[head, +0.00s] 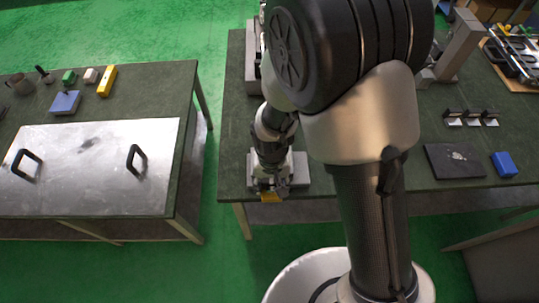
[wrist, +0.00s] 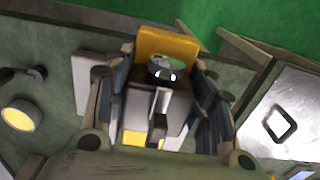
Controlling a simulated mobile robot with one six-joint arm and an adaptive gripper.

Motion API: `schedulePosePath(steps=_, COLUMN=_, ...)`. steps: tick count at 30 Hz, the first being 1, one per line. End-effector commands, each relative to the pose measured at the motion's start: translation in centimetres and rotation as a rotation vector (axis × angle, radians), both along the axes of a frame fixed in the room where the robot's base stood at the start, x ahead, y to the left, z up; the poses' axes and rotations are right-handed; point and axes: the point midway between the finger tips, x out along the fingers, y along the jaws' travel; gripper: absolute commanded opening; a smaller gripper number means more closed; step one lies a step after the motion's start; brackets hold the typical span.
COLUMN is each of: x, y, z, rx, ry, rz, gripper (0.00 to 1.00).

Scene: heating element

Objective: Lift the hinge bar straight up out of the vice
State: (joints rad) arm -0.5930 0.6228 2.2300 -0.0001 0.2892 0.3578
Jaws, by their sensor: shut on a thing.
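The hinge bar appears to be the yellow piece (wrist: 166,42) between my fingers in the wrist view. Its far end shows at the top, and a smaller yellow patch shows lower down. Dark and grey parts cover its middle. In the head view its yellow end (head: 270,197) shows just below my gripper (head: 269,186). My gripper (wrist: 160,85) is shut on the bar, with one finger on each side. The light grey vice (head: 300,172) stands at the table's front left corner, partly hidden by my arm. I cannot tell whether the bar still touches the vice.
A left table (head: 150,215) carries a metal plate (head: 90,160) with two black handles, a yellow bar (head: 107,80) and small blocks. A green-floor gap separates the tables. On the right table lie a dark plate (head: 453,160), a blue block (head: 504,164) and small black-and-white stands (head: 470,118).

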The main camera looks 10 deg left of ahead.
Motion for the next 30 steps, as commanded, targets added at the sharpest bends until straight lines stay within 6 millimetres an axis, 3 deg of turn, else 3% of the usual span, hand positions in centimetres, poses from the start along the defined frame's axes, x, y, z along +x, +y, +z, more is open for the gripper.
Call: schedulePosePath(steps=30, x=0.1, y=0.1, z=4.8, rx=0.003, ry=-0.004, rz=0.000, gripper=0.00)
